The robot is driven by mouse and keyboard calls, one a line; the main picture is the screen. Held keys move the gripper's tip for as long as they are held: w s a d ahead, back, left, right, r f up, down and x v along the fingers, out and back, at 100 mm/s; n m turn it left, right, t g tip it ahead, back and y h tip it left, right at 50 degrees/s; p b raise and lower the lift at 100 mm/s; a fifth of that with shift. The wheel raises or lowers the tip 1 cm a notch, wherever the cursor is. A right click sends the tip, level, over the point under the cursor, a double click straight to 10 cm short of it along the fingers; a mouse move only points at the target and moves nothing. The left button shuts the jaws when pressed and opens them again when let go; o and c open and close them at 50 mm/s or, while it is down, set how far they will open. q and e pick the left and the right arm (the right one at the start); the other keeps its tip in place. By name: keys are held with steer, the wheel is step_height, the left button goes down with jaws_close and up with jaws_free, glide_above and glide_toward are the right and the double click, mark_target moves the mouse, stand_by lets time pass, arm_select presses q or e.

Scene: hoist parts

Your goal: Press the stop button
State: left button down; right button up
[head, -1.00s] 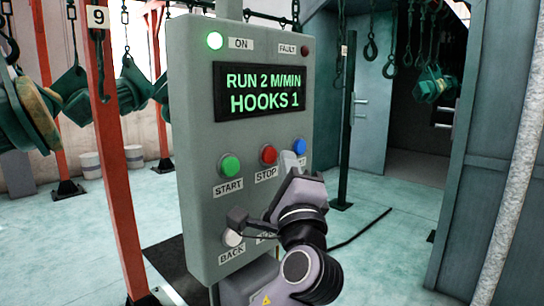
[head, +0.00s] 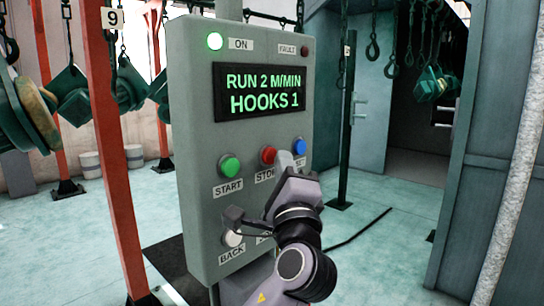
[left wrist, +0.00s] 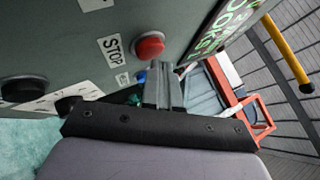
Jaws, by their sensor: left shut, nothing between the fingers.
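The red stop button (head: 268,155) is on the front of a grey control box (head: 205,100), between a green start button (head: 230,166) and a blue button (head: 299,146). My left gripper (head: 286,160) is shut and empty, its tip just right of the red button and in front of the panel. It covers part of the STOP label (head: 264,176). In the left wrist view the red button (left wrist: 150,45) sits just beyond the shut fingers (left wrist: 163,85), with its STOP label (left wrist: 112,47) beside it. I cannot tell whether the tip touches anything.
The display (head: 262,92) reads RUN 2 M/MIN, HOOKS 1. The ON lamp (head: 215,41) is lit green; the fault lamp (head: 305,50) looks dark. An orange post (head: 105,150) stands left of the box. Hoist parts (head: 25,105) hang behind it.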

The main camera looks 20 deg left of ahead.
arm_select(q)
steer(key=shift+w+a, duration=0.15)
steer(key=shift+a, duration=0.25)
stand_by(0.5)
stand_by(0.3)
steer(key=shift+s+d, duration=0.3)
steer(key=shift+d, duration=0.5)
steer(key=d, duration=0.1)
steer(key=s+d, duration=0.1)
steer(key=d, duration=0.2)
steer(key=shift+s+d, duration=0.35)
stand_by(0.3)
